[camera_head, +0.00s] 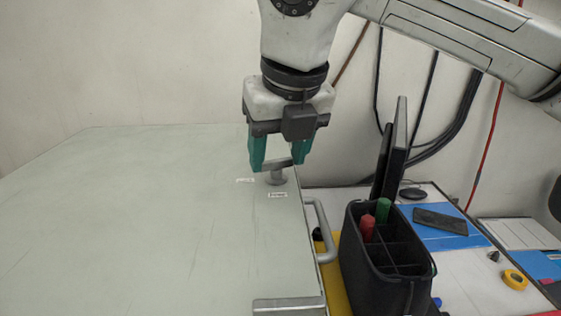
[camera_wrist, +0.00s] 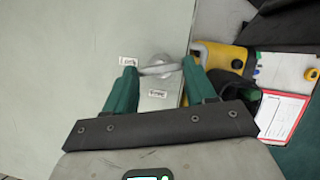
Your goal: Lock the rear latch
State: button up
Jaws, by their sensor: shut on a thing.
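The rear latch (camera_head: 276,178) is a small grey metal lever on a round post, near the right edge of the pale panel (camera_head: 150,220). My gripper (camera_head: 279,167) comes down over it from above, with a green finger at each end of the lever. In the wrist view the latch (camera_wrist: 160,65) lies between the two green fingertips, which are shut on the lever's ends.
A grey handle (camera_head: 325,232) stands at the panel's right edge. A black caddy (camera_head: 385,270) with red and green items stands right of it. A grey metal bar (camera_head: 288,306) lies at the panel's near edge. The panel's left part is clear.

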jog(key=shift+a+m+h+b, duration=0.15)
jog(key=shift+m+h+b, duration=0.65)
jog(key=shift+m, duration=0.8)
jog(key=o, duration=1)
jog(key=shift+o, duration=0.2)
jog(key=shift+r, duration=0.15)
jog(key=v, duration=1)
jog(key=shift+s+r, duration=0.2)
jog(key=shift+r, duration=0.05)
